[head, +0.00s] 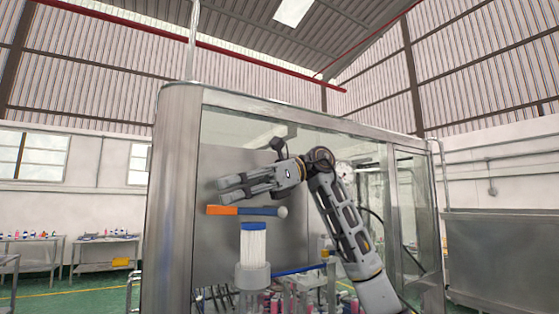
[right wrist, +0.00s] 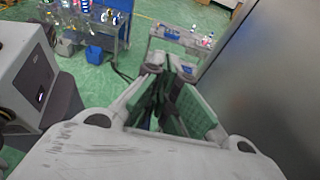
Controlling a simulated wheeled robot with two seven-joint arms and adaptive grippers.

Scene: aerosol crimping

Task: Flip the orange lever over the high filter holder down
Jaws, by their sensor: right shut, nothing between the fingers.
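The orange lever (head: 222,210) lies about level in the head view, with a blue middle part and a pale round knob at its right end. Below it stands the filter holder, a clear cup (head: 252,276) with a white pleated filter (head: 254,246) under a blue cap. My right gripper (head: 221,189) is shut and empty, pointing left. In the picture it is just above the lever, with a small gap showing between them; their depth is hard to tell. In the right wrist view the right gripper (right wrist: 166,70) points over the floor, and no lever shows. My left gripper is out of view.
A metal-framed cabinet with a left post (head: 173,200) and glass panels surrounds the work area. A grey panel (head: 215,240) stands behind the lever. Several coloured bottles and a blue tube (head: 300,269) are low at the right. Work tables (head: 105,245) stand farther back left.

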